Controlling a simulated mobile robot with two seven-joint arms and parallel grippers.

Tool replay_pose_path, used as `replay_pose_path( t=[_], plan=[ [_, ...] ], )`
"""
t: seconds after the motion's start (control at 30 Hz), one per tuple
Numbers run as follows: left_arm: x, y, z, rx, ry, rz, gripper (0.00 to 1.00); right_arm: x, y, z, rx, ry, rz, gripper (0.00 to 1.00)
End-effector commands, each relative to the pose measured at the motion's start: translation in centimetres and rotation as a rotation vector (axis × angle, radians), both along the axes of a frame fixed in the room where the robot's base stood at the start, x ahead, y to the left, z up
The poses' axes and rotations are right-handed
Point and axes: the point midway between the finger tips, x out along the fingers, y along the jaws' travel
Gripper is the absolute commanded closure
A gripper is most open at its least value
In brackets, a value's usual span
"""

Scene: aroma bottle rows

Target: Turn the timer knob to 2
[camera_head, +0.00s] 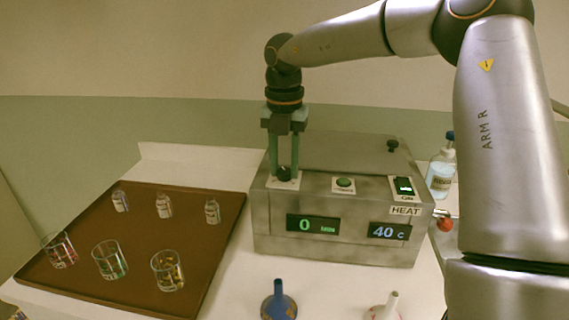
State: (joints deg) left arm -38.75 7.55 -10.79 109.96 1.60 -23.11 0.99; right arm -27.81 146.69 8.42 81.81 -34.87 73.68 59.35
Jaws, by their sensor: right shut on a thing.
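The heating machine (340,250) is a grey metal box on the white table, with a sloped front. Its green timer display (312,224) reads 0. The timer knob (284,173) is a small dark knob on a pale plate at the top left of the front. My right gripper (285,168) points down from above with its fingers shut on the knob, which they partly hide. My left gripper is not in view.
A blue display (389,231) reads 40 C. A brown tray (135,240) with beakers and small bottles lies left.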

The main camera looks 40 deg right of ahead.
Motion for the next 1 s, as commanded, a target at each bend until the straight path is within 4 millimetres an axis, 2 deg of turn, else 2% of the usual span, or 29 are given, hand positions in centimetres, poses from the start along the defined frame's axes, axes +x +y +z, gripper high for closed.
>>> replay_pose_path(
  t=[0.67,0.7,0.93,1.0],
  plan=[
    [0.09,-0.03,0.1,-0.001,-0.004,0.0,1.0,0.07,-0.05,0.09,-0.001,-0.003,-0.059,1.0],
    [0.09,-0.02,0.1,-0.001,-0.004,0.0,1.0,0.07,-0.05,0.09,-0.001,-0.003,-0.058,0.59],
    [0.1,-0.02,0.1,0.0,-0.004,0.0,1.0,0.03,-0.03,0.05,0.0,-0.001,-0.058,0.33],
    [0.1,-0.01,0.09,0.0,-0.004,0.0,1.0,0.02,-0.02,0.03,0.0,-0.001,-0.058,0.33]
  ],
)
